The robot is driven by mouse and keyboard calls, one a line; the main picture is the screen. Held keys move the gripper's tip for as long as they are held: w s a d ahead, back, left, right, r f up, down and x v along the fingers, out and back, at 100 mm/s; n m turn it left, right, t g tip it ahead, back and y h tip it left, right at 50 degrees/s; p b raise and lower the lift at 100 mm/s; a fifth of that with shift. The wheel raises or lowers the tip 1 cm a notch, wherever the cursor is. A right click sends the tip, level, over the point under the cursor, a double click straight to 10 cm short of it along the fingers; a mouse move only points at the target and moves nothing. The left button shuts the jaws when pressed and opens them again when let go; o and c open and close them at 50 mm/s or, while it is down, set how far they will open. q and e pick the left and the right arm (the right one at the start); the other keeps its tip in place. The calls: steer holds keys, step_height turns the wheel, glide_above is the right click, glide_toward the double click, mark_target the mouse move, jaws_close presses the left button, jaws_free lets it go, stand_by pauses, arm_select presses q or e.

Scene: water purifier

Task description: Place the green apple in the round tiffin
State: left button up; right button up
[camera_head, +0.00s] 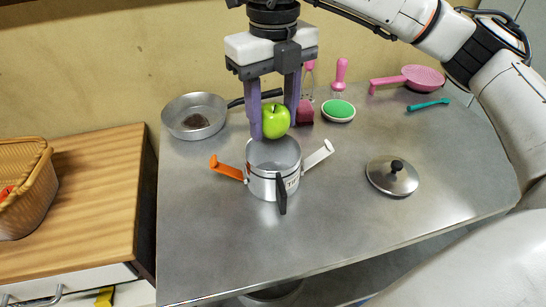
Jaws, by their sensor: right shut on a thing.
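The green apple (275,121) is between the purple fingers of my right gripper (272,122), which is shut on it. The gripper points down and holds the apple just above the round tiffin (262,187). The tiffin is a silver pot without its lid, standing on the metal table (330,230), with an orange clip at its left, a white clip at its right and a black handle in front. The apple's lower edge is close to the tiffin's back rim; I cannot tell whether they touch. My left gripper is not in view.
A lid with a black knob (392,176) lies right of the tiffin. A basket (30,190) stands on the wooden cabinet at left. The table front is clear.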

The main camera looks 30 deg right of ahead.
step_height(320, 180, down, 7)
steer(key=shift+r, duration=0.15)
stand_by(0.4)
steer(key=shift+f+b, duration=0.55)
steer(key=shift+f, duration=0.05)
steer(key=o, duration=0.8)
steer(key=shift+r, duration=0.15)
